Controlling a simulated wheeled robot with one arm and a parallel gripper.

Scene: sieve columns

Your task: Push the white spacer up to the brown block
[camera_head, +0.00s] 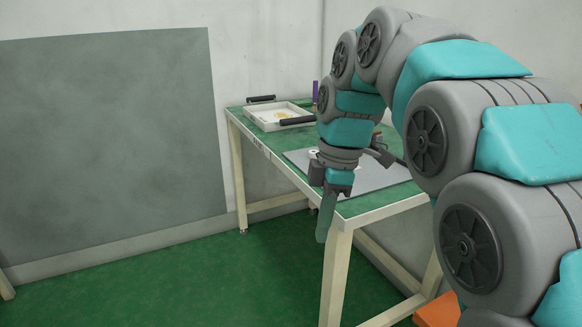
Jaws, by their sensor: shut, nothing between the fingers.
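My gripper (323,236) points down just off the near left corner of the green-topped table (360,206), with its fingers shut and empty. A small white piece (313,153) shows on the grey mat (378,182), partly behind my wrist. I cannot tell whether it is the white spacer. I make out no brown block; my arm hides much of the mat and the right part of the table.
A white tray (252,118) with dark handles and something yellowish inside stands at the table's far end. A thin purple upright thing (315,91) is behind it. A large grey panel (110,150) stands at left. An orange object (437,312) lies low at right. Green floor is clear left of the table.

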